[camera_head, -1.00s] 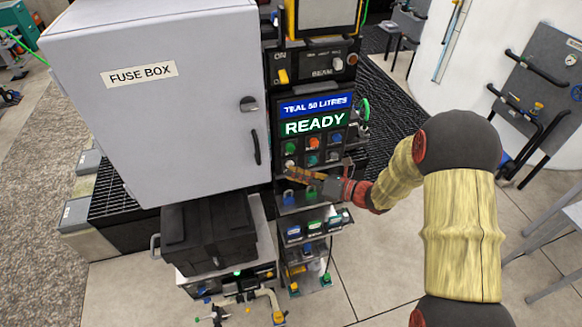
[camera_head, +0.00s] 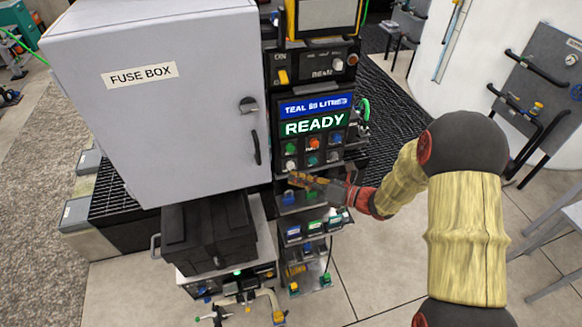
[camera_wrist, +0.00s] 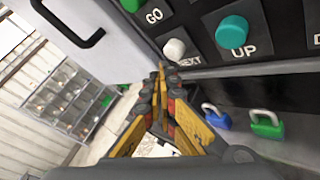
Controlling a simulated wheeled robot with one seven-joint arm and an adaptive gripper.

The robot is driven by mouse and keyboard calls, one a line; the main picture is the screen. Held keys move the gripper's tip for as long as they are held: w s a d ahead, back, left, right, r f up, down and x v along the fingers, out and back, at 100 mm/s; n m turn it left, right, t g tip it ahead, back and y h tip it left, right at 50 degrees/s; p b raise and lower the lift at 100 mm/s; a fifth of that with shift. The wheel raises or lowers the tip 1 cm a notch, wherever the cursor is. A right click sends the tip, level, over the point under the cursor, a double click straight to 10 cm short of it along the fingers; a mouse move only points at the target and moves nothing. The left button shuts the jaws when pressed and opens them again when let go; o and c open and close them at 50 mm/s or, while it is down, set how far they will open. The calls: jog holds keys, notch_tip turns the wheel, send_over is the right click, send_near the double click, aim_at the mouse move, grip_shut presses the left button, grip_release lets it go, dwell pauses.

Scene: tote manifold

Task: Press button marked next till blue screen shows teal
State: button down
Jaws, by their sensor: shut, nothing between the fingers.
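In the wrist view, the white button marked NEXT (camera_wrist: 174,49) sits at the panel's lower left, below the green GO button (camera_wrist: 131,4) and left of the teal UP button (camera_wrist: 232,32). My gripper (camera_wrist: 161,68) is shut and empty, its fingertips just below the NEXT button and seemingly apart from it. In the head view my gripper (camera_head: 292,179) is just below the lowest button row.
The grey fuse box (camera_head: 170,100) stands close on the left of the panel. Blue (camera_wrist: 216,117) and green (camera_wrist: 266,124) padlocks sit on a ledge below the buttons. A black crate (camera_head: 208,240) is at lower left. Open floor lies at lower right.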

jog(key=s, duration=0.2)
jog(key=s+d, duration=0.1)
jog(key=s, duration=0.1)
jog(key=shift+s+d+p, duration=0.2)
jog(key=shift+s+p, duration=0.2)
dwell(0.8)
